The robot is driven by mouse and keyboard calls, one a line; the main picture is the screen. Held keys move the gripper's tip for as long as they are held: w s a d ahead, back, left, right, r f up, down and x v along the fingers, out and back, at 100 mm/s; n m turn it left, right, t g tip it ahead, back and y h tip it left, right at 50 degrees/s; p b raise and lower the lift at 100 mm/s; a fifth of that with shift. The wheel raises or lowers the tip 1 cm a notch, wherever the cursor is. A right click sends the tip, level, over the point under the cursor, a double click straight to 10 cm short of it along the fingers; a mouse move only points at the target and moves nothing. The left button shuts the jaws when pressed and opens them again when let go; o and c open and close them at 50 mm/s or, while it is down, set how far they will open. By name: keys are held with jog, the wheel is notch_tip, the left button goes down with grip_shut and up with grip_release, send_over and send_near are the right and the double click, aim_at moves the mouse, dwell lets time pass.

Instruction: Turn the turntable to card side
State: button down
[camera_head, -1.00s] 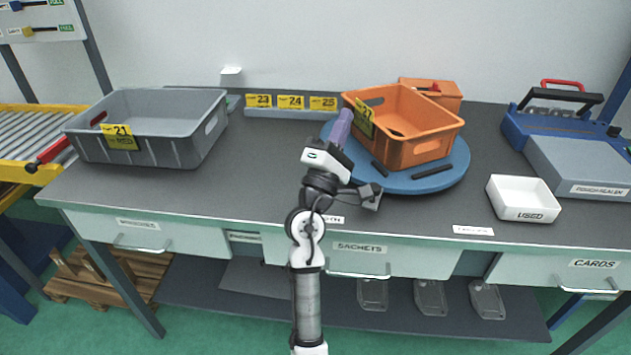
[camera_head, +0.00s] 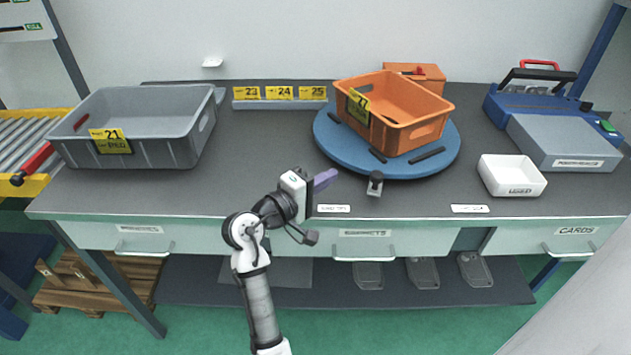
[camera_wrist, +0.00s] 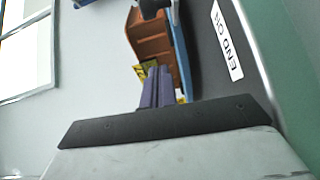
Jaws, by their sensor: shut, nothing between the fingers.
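The blue round turntable (camera_head: 342,148) lies on the dark bench top, right of the middle. An orange crate (camera_head: 428,132) stands on it, with a yellow card (camera_head: 358,105) numbered 27 on its left end. Dark bars lie on the disc around the crate. A small grey block with a dark knob (camera_head: 375,184) is at the disc's front edge. My gripper (camera_head: 327,180) is near the bench's front edge, left of the block and apart from the disc. Its purple fingers (camera_wrist: 159,88) are shut and empty. The wrist view shows the crate (camera_wrist: 152,45) and the disc's edge (camera_wrist: 183,60) beyond them.
A grey bin (camera_head: 180,150) marked 21 stands at left. A rail (camera_head: 280,104) numbered 23 to 25 and a second orange box (camera_head: 430,72) are behind. A white USED tray (camera_head: 512,188) and a blue-grey machine (camera_head: 565,145) are at right. The bench's middle is clear.

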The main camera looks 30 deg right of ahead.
jog(key=x, duration=0.4)
jog(key=shift+s+r+p, duration=0.1)
jog(key=shift+r+p, duration=0.1)
jog(key=shift+p, duration=0.2)
jog(key=shift+s+d+f+p, duration=0.2)
jog(key=shift+s+d+p, duration=0.45)
jog(key=shift+s+d, duration=0.5)
jog(key=shift+s+f, duration=0.1)
jog(key=shift+s, duration=0.4)
jog(key=shift+s+d, duration=0.1)
jog(key=shift+d, duration=0.05)
